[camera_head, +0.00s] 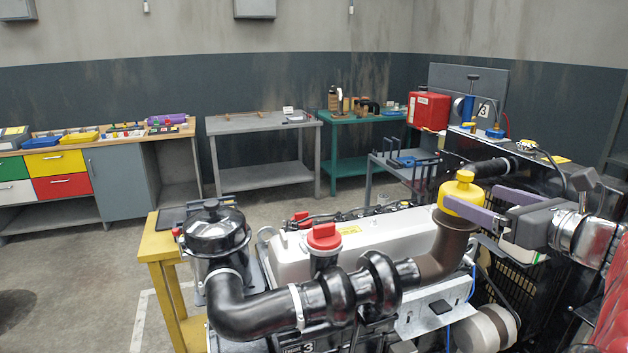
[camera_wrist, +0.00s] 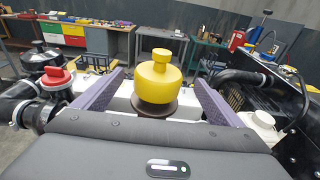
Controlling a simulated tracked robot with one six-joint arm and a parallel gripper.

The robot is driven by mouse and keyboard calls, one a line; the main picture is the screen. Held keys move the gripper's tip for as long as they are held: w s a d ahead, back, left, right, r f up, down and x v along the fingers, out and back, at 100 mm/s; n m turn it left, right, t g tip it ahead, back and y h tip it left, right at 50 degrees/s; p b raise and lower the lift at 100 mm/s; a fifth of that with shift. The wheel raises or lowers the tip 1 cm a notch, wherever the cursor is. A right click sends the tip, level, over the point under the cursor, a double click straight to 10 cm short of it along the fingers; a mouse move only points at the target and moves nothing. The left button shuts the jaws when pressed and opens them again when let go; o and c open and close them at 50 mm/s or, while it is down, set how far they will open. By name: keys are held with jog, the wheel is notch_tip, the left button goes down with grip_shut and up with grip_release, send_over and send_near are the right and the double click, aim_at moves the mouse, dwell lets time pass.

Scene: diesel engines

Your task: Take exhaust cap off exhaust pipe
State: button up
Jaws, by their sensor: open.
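The yellow exhaust cap (camera_head: 462,195) sits upright on the top of the brown exhaust pipe (camera_head: 447,245), at the right end of the engine. In the wrist view the cap (camera_wrist: 157,80) stands between my two purple fingers, with a gap on each side. The pipe's dark rim (camera_wrist: 155,107) shows just below it. My gripper (camera_head: 468,202) is open and comes in from the right at the height of the cap. In the wrist view its fingertips (camera_wrist: 160,82) reach to both sides of the cap.
A red cap (camera_head: 323,236) and black air hoses (camera_head: 262,313) lie left of the pipe on the engine. A black hose (camera_head: 490,168) and the radiator stand behind and right of it. A yellow table (camera_head: 157,247) and workbenches stand farther off.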

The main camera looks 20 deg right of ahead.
aim_at(462, 194)
jog(key=shift+w, duration=0.2)
jog(key=shift+w+a+f, duration=0.1)
jog(key=shift+w+f, duration=0.1)
jog(key=shift+w, duration=0.65)
jog(key=shift+w+a+f, duration=0.1)
jog(key=shift+w+f, duration=0.1)
jog(key=shift+w, duration=0.6)
jog(key=shift+w+f, duration=0.2)
jog(key=shift+w, duration=0.65)
jog(key=shift+c, duration=0.5)
jog(key=c, duration=1)
